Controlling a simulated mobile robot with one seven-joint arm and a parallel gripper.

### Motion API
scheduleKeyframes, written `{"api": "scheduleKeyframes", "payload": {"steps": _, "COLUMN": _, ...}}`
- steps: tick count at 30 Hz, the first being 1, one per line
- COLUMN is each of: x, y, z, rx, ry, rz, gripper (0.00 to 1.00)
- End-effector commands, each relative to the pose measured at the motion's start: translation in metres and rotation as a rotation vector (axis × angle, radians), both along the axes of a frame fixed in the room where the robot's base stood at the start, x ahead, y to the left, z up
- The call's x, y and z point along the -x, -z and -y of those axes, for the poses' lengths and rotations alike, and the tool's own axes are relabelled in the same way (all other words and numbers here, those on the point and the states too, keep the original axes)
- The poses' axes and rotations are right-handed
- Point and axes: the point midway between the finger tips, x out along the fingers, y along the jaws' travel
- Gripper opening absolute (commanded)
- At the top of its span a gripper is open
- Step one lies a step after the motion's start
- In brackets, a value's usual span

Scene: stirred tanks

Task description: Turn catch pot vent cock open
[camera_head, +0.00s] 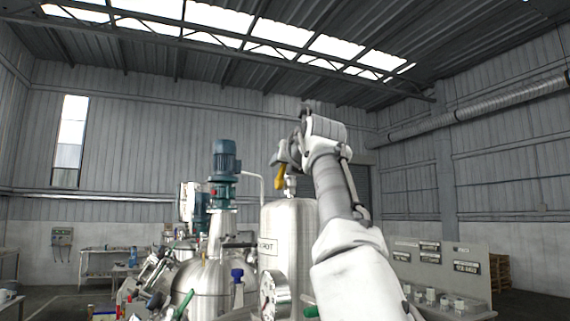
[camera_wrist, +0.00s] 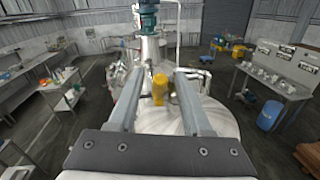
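The catch pot (camera_head: 285,235) is an upright steel vessel in the middle of the head view, its label partly readable as "POT". The vent cock's yellow handle (camera_head: 281,178) shows at its top and hangs steeply down. In the wrist view, the yellow handle (camera_wrist: 159,88) appears between my fingers over the domed steel top (camera_wrist: 215,115). My gripper (camera_wrist: 160,71) is open, with a visible gap on each side of the handle. In the head view, my gripper (camera_head: 284,157) is at the top of the pot, close to the handle. The cock's body is partly hidden.
A steel vessel (camera_head: 200,280) with a blue motor (camera_head: 225,160) stands left of the pot. A pipe (camera_wrist: 178,35) rises behind the handle. A labelled panel bench (camera_wrist: 278,70) and a blue drum (camera_wrist: 269,115) stand to the right. Open floor lies between.

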Motion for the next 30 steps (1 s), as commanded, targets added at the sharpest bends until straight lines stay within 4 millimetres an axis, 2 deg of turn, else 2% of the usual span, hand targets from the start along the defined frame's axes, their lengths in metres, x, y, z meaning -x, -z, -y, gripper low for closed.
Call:
{"api": "scheduleKeyframes", "payload": {"steps": 6, "x": 0.002, "y": 0.001, "z": 0.0, "rx": 0.0, "ry": -0.001, "rz": 0.001, "gripper": 0.49}}
{"api": "scheduleKeyframes", "payload": {"steps": 11, "x": 0.017, "y": 0.003, "z": 0.003, "rx": -0.001, "ry": -0.002, "rz": 0.002, "gripper": 0.49}}
{"api": "scheduleKeyframes", "payload": {"steps": 17, "x": 0.053, "y": 0.005, "z": 0.013, "rx": -0.001, "ry": -0.001, "rz": 0.004, "gripper": 0.49}}
{"api": "scheduleKeyframes", "payload": {"steps": 30, "x": 0.145, "y": 0.003, "z": 0.038, "rx": -0.001, "ry": -0.001, "rz": 0.003, "gripper": 0.49}}
